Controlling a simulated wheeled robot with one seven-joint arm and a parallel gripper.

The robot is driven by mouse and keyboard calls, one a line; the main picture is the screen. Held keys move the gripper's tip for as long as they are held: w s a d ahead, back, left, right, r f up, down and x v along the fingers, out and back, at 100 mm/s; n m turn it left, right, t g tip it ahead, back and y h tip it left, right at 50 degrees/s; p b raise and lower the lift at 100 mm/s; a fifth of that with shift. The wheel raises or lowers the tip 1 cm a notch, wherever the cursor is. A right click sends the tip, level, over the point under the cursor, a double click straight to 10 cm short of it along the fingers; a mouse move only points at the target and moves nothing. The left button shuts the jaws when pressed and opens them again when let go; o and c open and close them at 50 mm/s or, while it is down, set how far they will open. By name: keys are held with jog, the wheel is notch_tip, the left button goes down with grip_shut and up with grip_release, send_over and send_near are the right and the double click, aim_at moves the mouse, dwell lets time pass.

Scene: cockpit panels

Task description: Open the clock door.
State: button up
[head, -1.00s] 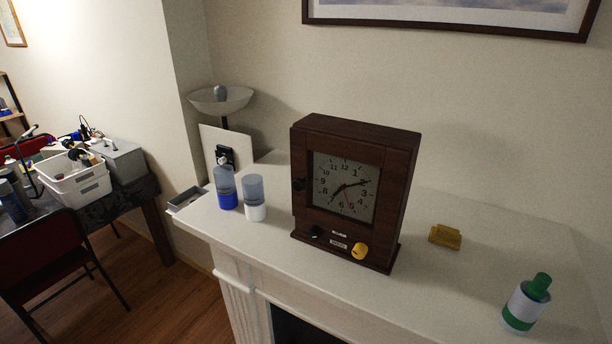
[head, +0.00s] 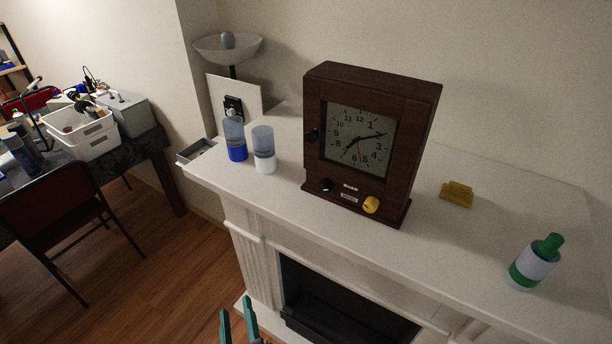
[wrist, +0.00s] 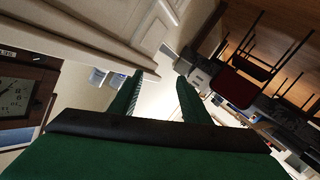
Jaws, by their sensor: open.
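A dark brown wooden clock (head: 368,140) stands upright on the white mantel. Its square door with the dial (head: 358,138) looks shut, with a small black knob (head: 312,135) on the door's left edge. Below the door are a black knob (head: 327,185) and a yellow knob (head: 371,204). My gripper (head: 238,322), with green fingers, is at the bottom of the head view, below and in front of the mantel. It is open and empty, well apart from the clock. In the wrist view the clock (wrist: 22,95) shows at the left edge, outside the fingers (wrist: 162,92).
Two bottles, one blue-based (head: 235,138) and one white-based (head: 264,150), stand left of the clock. A yellow block (head: 457,194) and a green-and-white bottle (head: 534,262) are to its right. A red chair (head: 60,205) and cluttered table stand at left.

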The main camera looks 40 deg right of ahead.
jog(key=w+d+r+m+h, duration=0.2)
jog(key=w+d+r+h, duration=0.3)
jog(key=r, duration=0.3)
jog(key=m+g+h, duration=0.7)
jog(key=m+g, duration=0.1)
jog(key=m, duration=0.2)
send_near(310, 138)
jog(key=x, duration=0.7)
jog(key=shift+w+d, duration=0.2)
jog(key=shift+d, duration=0.15)
jog(key=shift+c, duration=0.3)
grip_shut()
